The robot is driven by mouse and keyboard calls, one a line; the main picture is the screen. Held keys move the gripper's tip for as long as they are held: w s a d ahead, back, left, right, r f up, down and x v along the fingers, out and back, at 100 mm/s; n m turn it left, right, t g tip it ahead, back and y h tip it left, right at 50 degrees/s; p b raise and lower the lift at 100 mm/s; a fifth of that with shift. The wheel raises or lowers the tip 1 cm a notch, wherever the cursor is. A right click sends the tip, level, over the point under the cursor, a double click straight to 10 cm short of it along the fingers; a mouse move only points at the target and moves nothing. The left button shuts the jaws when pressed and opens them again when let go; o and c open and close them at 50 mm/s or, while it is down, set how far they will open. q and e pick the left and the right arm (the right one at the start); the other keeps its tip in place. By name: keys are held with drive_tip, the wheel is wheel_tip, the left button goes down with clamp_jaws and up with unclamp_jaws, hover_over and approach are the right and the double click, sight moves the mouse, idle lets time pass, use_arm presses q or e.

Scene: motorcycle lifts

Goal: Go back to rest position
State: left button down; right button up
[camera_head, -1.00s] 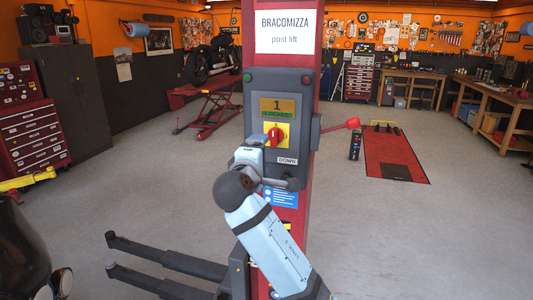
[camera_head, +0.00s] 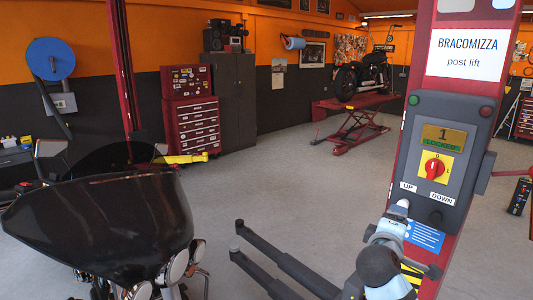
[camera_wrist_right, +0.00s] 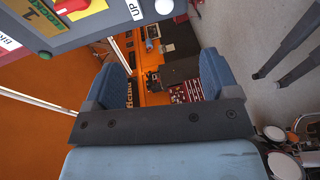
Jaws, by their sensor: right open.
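My right gripper (camera_head: 392,226) is at the lower left of the post lift's control panel (camera_head: 437,152) in the head view. In the right wrist view its two blue fingers stand wide apart with nothing between them (camera_wrist_right: 160,82). The panel has a red rotary switch on a yellow plate (camera_head: 434,168), with UP (camera_head: 408,187) and DOWN (camera_head: 441,199) labels below it. Part of the panel shows at the upper left of the wrist view (camera_wrist_right: 75,20). Whether the gripper touches the panel is unclear in the head view. My left gripper is out of view.
A black-faired motorcycle (camera_head: 105,225) stands close at the lower left. Dark lift arms (camera_head: 285,262) reach out low from the red post (camera_head: 485,60). A red tool chest (camera_head: 191,125) and a motorcycle on a red lift (camera_head: 350,103) stand behind. Grey floor between is free.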

drive_tip(key=s+a+f+y, duration=0.2)
drive_tip(key=s+f+y, duration=0.1)
drive_tip(key=f, duration=0.5)
drive_tip(key=s+a+f+y, duration=0.2)
drive_tip(key=s+f, duration=0.2)
drive_tip(key=f, duration=0.4)
drive_tip(key=s+a+f+y, duration=0.3)
drive_tip(key=f, duration=0.5)
drive_tip(key=s+a+f+m+g+y, duration=0.1)
drive_tip(key=s+a+f+m+y, duration=0.1)
drive_tip(key=s+f, duration=0.4)
drive_tip(key=s+a+f+m+g+y, duration=0.1)
drive_tip(key=s+f+m, duration=0.4)
drive_tip(key=s, duration=0.9)
wheel_tip(320, 180, down, 2)
drive_tip(key=shift+a+f+y, duration=0.1)
drive_tip(key=shift+a+y, duration=0.5)
drive_tip(key=shift+y, duration=0.5)
